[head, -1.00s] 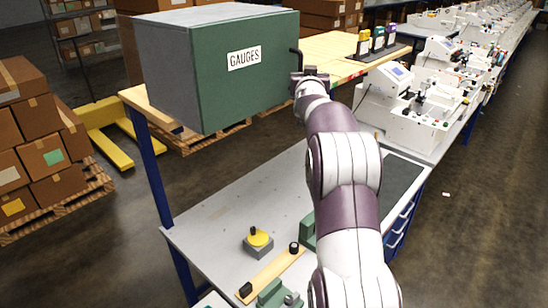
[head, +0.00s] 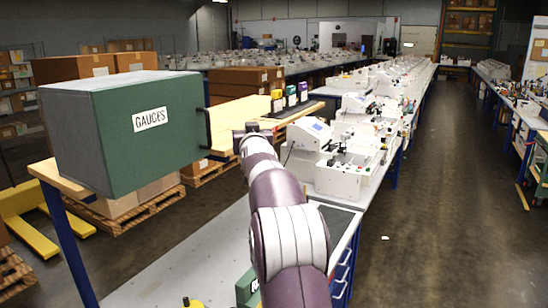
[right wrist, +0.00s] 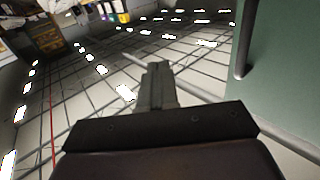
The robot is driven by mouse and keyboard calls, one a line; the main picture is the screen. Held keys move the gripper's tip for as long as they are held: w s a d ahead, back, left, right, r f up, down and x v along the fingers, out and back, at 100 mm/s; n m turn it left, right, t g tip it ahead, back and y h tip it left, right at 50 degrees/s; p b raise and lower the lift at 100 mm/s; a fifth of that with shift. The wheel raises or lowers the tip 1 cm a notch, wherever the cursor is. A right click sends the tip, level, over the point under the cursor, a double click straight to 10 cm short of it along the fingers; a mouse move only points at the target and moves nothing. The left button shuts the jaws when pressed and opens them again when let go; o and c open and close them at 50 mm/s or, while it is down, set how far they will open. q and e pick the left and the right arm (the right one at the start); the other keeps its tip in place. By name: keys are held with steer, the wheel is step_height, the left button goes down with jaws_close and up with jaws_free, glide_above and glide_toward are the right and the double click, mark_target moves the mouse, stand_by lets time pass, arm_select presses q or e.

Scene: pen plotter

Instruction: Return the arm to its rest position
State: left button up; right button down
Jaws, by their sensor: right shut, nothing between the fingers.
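The grey and green cabinet labelled GAUGES (head: 150,150) stands on the wooden upper shelf at the left of the head view, its green door closed. Its dark bar handle (head: 207,128) is on the door's right side. My right gripper (head: 252,128) is to the right of the handle, apart from it in the picture. In the right wrist view the fingers (right wrist: 157,80) are together with nothing between them. The green door (right wrist: 290,70) and handle (right wrist: 243,45) show at the right there, clear of the fingers. My left gripper is out of view.
Yellow, green and purple items (head: 290,97) stand on a dark strip on the shelf behind my gripper. White machines (head: 350,165) line the bench to the right. An open aisle (head: 445,220) runs along the right side.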

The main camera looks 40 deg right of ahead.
steer(key=s+d+p, duration=0.2)
steer(key=s+d, duration=0.1)
steer(key=s, duration=0.2)
step_height(320, 180, down, 11)
steer(key=s+a+g+y, duration=0.1)
steer(key=g, duration=0.3)
steer(key=s+a+f+n+g+y+b, duration=0.1)
steer(key=s+a+f+g+y, duration=0.25)
steer(key=a+f, duration=0.9)
arm_select(q)
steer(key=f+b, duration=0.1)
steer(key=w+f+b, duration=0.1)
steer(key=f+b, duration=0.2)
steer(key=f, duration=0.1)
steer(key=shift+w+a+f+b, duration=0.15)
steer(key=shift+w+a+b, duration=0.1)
steer(key=shift+b, duration=0.15)
arm_select(e)
steer(key=s+a+f+n+g+y, duration=0.2)
steer(key=s+a+f, duration=0.4)
steer(key=a, duration=0.3)
steer(key=s+a+f+n+g+y, duration=0.1)
steer(key=s+a+f, duration=0.4)
steer(key=a, duration=0.5)
steer(key=s+a+f+n+g+y, duration=0.2)
steer(key=s+a+f, duration=0.4)
steer(key=a, duration=0.3)
steer(key=shift+s+a+f+n+g+y, duration=0.25)
steer(key=shift+s+f+n+g+y, duration=0.1)
steer(key=shift+s+n+y, duration=0.3)
